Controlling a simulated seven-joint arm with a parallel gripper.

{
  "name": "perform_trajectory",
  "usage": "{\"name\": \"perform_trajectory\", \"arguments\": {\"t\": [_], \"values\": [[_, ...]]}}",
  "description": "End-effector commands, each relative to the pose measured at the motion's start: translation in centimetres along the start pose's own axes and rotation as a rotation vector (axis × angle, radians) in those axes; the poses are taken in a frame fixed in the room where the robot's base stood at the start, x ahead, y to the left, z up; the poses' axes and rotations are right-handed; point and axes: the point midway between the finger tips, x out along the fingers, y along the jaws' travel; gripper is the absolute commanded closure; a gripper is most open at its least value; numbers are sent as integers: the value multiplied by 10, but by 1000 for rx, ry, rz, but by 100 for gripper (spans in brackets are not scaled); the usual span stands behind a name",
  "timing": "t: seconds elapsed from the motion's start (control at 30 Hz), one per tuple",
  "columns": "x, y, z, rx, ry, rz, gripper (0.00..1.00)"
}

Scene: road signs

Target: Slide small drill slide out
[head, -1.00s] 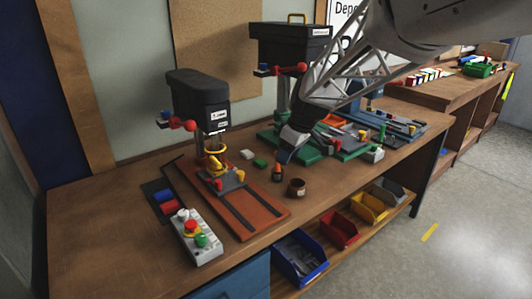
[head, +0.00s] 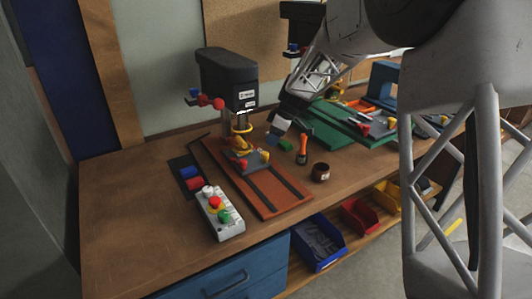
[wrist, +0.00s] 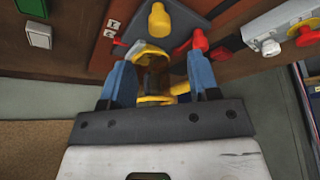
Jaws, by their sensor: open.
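The small drill (head: 228,80) has a black head and stands on an orange-red base (head: 288,208) with two dark rails. Its grey slide plate (head: 258,161) carries red and yellow knobs. The plate also shows in the wrist view (wrist: 185,22). A yellow ring-shaped part (head: 240,150) sits below the drill head. My gripper (head: 276,131) is just right of the drill. In the wrist view my gripper (wrist: 160,72) has two blue fingers apart, with yellow parts (wrist: 152,52) of the drill showing between them. Whether the fingers touch anything cannot be told.
A control box (head: 219,217) with coloured buttons stands at front left of the base, near red and blue blocks (head: 190,178). An orange-black bottle (head: 302,150) and a brown pot (head: 320,172) stand to the right. The front-left tabletop is clear.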

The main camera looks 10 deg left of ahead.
Motion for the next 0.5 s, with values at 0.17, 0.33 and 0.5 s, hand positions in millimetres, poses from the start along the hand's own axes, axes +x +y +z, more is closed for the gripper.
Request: {"name": "perform_trajectory", "arguments": {"t": [0.17, 0.33, 0.5], "values": [[0, 0, 0, 1, 0, 0, 44], [1, 0, 0, 1, 0, 0, 44], [9, 0, 0, 1, -1, 0, 44]]}}
